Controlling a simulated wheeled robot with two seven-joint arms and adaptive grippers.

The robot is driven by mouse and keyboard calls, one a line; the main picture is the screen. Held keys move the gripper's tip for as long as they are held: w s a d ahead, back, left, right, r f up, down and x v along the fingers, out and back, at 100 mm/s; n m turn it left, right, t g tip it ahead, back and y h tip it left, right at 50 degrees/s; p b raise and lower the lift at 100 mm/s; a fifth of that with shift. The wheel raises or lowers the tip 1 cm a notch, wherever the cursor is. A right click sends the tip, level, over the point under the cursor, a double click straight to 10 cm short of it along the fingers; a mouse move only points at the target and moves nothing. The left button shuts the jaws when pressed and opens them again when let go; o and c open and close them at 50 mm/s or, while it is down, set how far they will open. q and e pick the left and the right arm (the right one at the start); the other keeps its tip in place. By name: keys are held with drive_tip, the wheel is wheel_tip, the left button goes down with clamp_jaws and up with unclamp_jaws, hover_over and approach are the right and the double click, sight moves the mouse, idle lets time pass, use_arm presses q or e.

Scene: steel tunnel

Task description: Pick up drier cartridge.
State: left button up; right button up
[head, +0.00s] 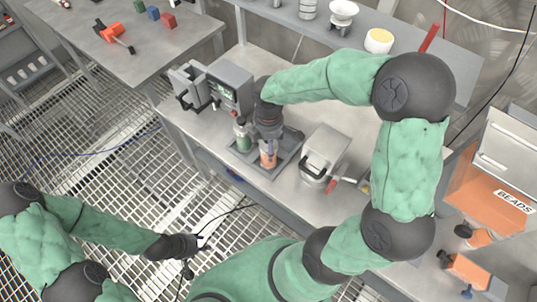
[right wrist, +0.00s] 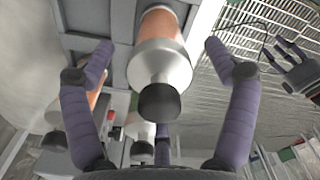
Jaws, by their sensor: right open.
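An orange cartridge (head: 268,158) with a silver end cap and black knob stands in a grey tray (head: 284,160) on the bench. A green cartridge (head: 243,138) stands beside it. In the right wrist view an orange cartridge (right wrist: 158,58) lies between the spread fingers of my right gripper (right wrist: 158,48), with clear gaps on both sides. The right gripper is open; in the head view its hand covers the top of the tray. My left gripper (head: 198,248) is empty over the floor grating, its fingers apart; it also shows in the right wrist view (right wrist: 285,60).
A grey device with a screen (head: 231,88) stands behind the tray. A grey box with a red handle (head: 323,155) stands to its right. An orange BEADS bin (head: 480,190) is at far right. A side table (head: 125,40) holds coloured blocks.

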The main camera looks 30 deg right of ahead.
drive_tip(key=shift+f, duration=0.2)
clamp_jaws()
